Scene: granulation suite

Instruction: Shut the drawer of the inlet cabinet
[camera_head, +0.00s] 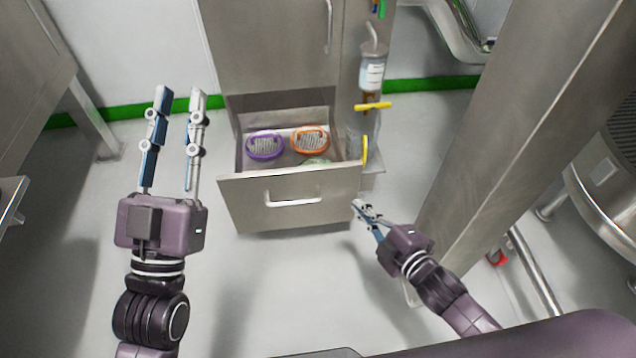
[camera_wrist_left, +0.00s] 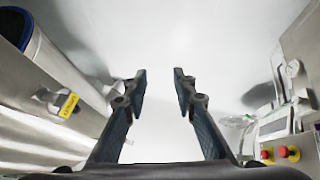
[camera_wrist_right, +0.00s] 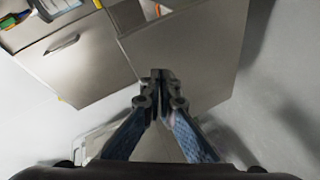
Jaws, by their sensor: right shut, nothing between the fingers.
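The inlet cabinet (camera_head: 265,45) is a grey metal unit at the top middle of the head view. Its drawer (camera_head: 240,200) is pulled out, with a bar handle (camera_head: 293,201) on the front. Inside lie a purple-rimmed item (camera_head: 264,146), an orange-rimmed item (camera_head: 310,140) and a partly hidden pale green item (camera_head: 316,162). My right gripper (camera_head: 358,206) is shut and empty, low by the right end of the drawer front; contact cannot be told. My left gripper (camera_head: 180,95) is open and empty, left of the drawer and apart from it.
A bottle (camera_head: 372,75) and yellow parts (camera_head: 373,106) are on the cabinet's right side. A thick grey metal column (camera_head: 520,110) stands close to my right arm. A round metal vessel (camera_head: 610,180) is at far right. The floor before the drawer is clear.

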